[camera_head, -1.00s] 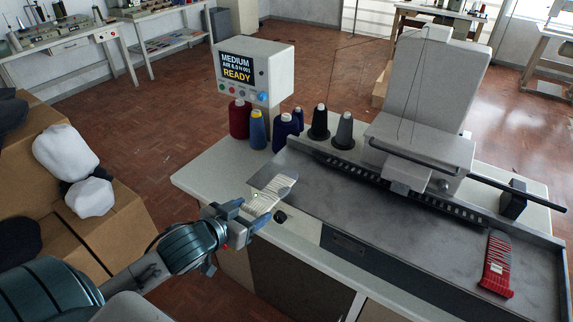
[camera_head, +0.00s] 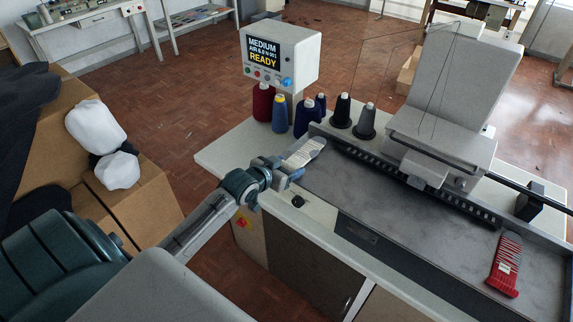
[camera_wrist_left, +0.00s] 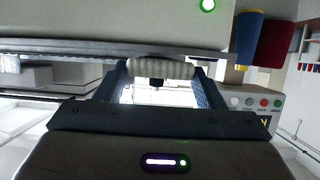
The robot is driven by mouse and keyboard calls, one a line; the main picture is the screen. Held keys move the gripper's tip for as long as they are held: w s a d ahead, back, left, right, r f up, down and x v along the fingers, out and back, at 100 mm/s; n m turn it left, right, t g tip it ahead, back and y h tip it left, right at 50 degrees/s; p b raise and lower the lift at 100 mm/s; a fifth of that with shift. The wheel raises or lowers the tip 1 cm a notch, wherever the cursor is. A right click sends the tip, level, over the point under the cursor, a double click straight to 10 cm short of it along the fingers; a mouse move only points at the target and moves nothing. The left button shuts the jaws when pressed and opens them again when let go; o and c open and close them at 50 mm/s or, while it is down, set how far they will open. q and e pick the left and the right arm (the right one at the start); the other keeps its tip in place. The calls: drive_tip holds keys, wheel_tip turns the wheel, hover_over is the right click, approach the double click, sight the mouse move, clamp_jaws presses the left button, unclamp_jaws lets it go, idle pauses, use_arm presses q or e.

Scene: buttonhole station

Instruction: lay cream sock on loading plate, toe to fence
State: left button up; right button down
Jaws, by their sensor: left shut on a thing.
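The cream sock (camera_head: 305,153), with faint grey stripes, is at the left end of the grey metal loading plate (camera_head: 400,222). My left gripper (camera_head: 287,173) is shut on the sock's near end; the rest points away toward the thread cones. I cannot tell whether the sock touches the plate. In the left wrist view, the ribbed sock (camera_wrist_left: 160,68) spans between the two fingers of my left gripper (camera_wrist_left: 160,84). A raised rail (camera_head: 400,181) with dark teeth runs along the plate's back; I cannot tell if it is the fence. My right gripper is out of view.
A red striped sock (camera_head: 506,265) lies at the plate's right end. Thread cones (camera_head: 303,117) and a display box reading READY (camera_head: 280,57) stand behind the left end. The machine head (camera_head: 440,140) overhangs the back. The plate's middle is clear.

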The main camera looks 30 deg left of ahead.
use_arm(q)
drive_tip(key=shift+f, duration=0.15)
drive_tip(key=shift+f, duration=0.1)
drive_tip(key=o, duration=1)
drive_tip(key=v, duration=1.2)
